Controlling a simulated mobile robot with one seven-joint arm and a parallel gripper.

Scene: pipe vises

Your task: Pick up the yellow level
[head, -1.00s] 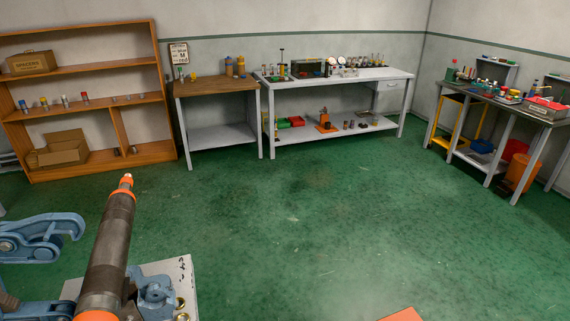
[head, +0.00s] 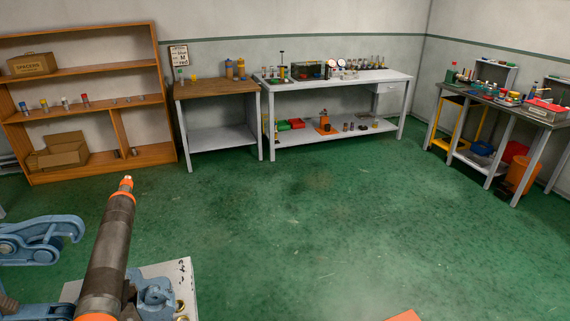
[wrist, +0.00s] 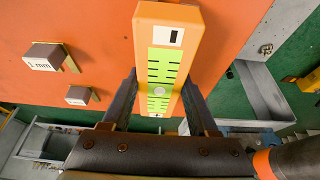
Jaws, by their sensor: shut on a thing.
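The yellow level (wrist: 168,62) is in the wrist view, an orange-yellow block with a bright yellow-green scale face and black marks. My gripper (wrist: 159,92) is shut on it, with one dark finger on each side of its lower part. The level stands out beyond the fingertips, over or against an orange surface; I cannot tell whether it touches that surface. Neither my gripper nor the level shows in the head view.
The orange surface (wrist: 85,20) carries two small blocks, one marked 1 mm (wrist: 45,57). A dark pipe with orange bands (head: 108,248) sits by blue vise parts (head: 38,240) at the lower left. Shelves and benches line the walls; the green floor (head: 290,220) between is clear.

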